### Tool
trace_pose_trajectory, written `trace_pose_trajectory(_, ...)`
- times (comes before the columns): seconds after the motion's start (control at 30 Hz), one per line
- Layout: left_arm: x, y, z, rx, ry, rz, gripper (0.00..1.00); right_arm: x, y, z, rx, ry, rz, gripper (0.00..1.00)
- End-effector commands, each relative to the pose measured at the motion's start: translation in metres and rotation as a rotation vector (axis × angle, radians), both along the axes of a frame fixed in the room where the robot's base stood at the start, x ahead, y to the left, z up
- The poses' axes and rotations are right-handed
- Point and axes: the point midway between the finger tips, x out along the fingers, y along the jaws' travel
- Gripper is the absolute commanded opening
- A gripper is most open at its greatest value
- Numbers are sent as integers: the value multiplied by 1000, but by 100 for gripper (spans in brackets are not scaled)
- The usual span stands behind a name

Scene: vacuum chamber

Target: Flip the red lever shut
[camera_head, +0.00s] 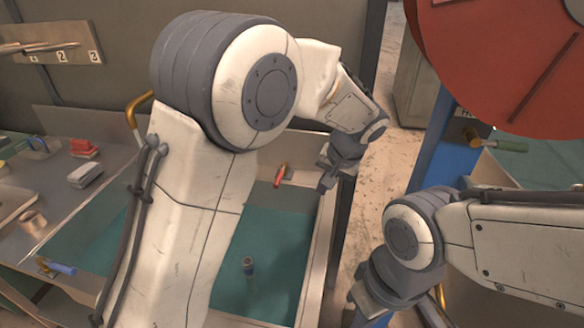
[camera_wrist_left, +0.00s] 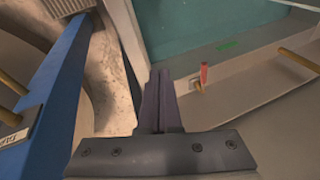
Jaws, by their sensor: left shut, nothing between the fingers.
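The small red lever (camera_head: 280,175) is on the back wall of the teal-floored tray, left of my left gripper. It also shows in the left wrist view (camera_wrist_left: 203,74), right of the fingers and standing up from a small brass mount. My left gripper (camera_head: 328,182) is shut and empty, apart from the lever; its fingers (camera_wrist_left: 160,100) show together in the wrist view. My right arm comes in from the right in the head view, but its fingertips are not clearly in view.
The tray (camera_head: 318,240) has raised pale walls, and a dark upright peg (camera_head: 248,268) stands on its floor. A blue-handled valve (camera_head: 60,268) is at the left front. A blue post (camera_head: 440,150) and a large red disc (camera_head: 500,60) stand at the right.

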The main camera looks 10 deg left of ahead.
Motion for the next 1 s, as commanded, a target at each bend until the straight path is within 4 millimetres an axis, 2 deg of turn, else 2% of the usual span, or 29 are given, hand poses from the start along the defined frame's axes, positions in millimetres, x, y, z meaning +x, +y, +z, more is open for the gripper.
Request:
trace_pose_trajectory(0.03,30,8,-6,28,-34,51,0,0,0,5,0,0,0,0)
trace_pose_trajectory(0.1,63,18,-13,58,-86,111,0,0,0,7,0,0,0,0)
trace_pose_trajectory(0.2,95,31,-21,88,-143,171,0,0,0,9,0,0,0,0)
trace_pose_trajectory(0.3,113,39,-26,105,-179,205,0,0,0,10,0,0,0,0)
trace_pose_trajectory(0.43,121,42,-28,112,-197,220,0,0,0,10,0,0,0,0)
trace_pose_trajectory(0.77,120,42,-30,111,-194,220,0,0,0,11,0,0,0,0)
trace_pose_trajectory(0.87,123,46,-36,113,-192,221,0,0,0,14,0,0,0,0)
trace_pose_trajectory(1.0,130,56,-53,112,-191,221,0,0,0,21,0,0,0,0)
